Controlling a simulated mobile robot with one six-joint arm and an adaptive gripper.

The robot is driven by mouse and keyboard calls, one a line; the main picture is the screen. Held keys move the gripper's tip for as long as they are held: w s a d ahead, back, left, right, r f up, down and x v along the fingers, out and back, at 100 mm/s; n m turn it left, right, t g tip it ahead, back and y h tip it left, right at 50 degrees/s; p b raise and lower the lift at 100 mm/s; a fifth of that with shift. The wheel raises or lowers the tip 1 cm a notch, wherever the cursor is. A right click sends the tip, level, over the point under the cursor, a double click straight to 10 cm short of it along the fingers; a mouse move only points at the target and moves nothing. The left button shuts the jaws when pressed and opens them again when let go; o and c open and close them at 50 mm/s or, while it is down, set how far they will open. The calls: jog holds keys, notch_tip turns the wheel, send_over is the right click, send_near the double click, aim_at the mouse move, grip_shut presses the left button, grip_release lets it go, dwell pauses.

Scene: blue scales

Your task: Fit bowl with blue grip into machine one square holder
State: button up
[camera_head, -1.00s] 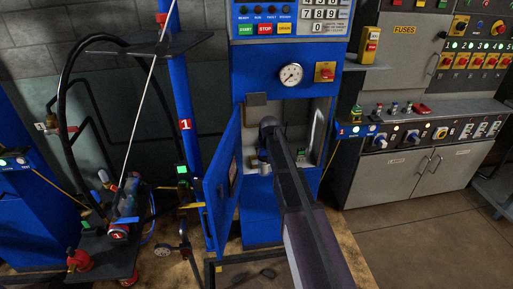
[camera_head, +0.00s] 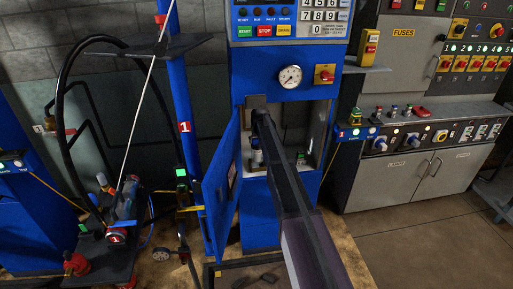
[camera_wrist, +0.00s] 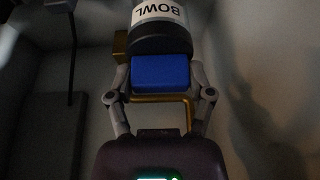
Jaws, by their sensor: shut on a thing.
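The bowl, a dark cylinder with a white band reading BOWL (camera_wrist: 158,14), shows at the top of the wrist view, cut off by the frame edge. Its blue grip (camera_wrist: 161,72) sits between the fingers of my gripper (camera_wrist: 161,92), which is shut on it. In the head view my arm reaches into the open compartment of the blue machine (camera_head: 285,50) and hides most of my gripper. A small pale and dark cylinder (camera_head: 256,157) shows beside the arm; I cannot tell whether it is the bowl. I cannot make out the square holder clearly.
The machine's blue door (camera_head: 221,185) stands open at the left of the compartment. The compartment walls are close around my arm. A brass-coloured block (camera_wrist: 120,43) shows left of the bowl. A cart with a pump (camera_head: 124,207) stands left; a grey cabinet (camera_head: 410,178) stands right.

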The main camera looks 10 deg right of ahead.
jog(key=shift+f+b, duration=1.8)
jog(key=shift+f, duration=0.15)
jog(key=o, duration=1.3)
jog(key=shift+r, duration=0.25)
jog(key=p+v, duration=0.5)
jog(key=shift+r, duration=0.15)
jog(key=s, duration=1.2)
jog(key=shift+f, duration=0.2)
